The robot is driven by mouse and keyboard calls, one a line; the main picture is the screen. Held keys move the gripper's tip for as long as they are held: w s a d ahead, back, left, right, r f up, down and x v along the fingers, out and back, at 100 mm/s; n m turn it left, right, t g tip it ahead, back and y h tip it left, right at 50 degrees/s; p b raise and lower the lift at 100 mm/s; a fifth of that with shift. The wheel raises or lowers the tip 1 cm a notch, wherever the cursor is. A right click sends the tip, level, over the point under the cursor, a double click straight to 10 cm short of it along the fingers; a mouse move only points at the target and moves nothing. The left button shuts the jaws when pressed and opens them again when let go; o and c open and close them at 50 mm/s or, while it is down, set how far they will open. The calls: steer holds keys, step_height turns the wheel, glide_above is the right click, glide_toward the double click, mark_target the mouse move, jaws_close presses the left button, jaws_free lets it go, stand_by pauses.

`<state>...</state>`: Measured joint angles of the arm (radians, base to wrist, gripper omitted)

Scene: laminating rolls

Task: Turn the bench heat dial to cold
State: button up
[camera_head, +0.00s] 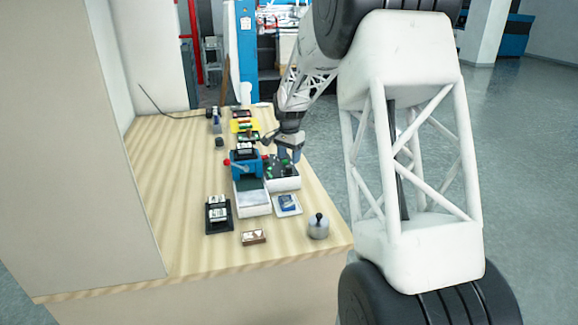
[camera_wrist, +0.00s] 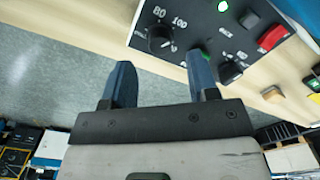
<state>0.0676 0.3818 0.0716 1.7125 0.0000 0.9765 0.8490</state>
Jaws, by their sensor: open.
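The heat dial, a black knob (camera_wrist: 160,38) with the markings 80 and 100 beside it, sits on a dark control panel (camera_wrist: 215,25) at the top of the wrist view. Its exact pointer setting is hard to read. My gripper (camera_wrist: 160,60) is open and empty; its two blue fingers point toward the panel, the left one below and left of the dial, the right one below and right. I cannot tell whether either finger touches the panel. In the head view the control box (camera_head: 284,180) stands on the bench, with my gripper (camera_head: 289,154) over its far part.
A blue machine with a red knob (camera_head: 245,164) stands just left of the box. A round metal pot (camera_head: 318,226) and a black device (camera_head: 218,214) stand nearer the bench's front edge. The bench's left side is clear.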

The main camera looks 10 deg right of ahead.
mark_target(289, 167)
steer(key=shift+f, duration=2.1)
steer(key=c, duration=0.9)
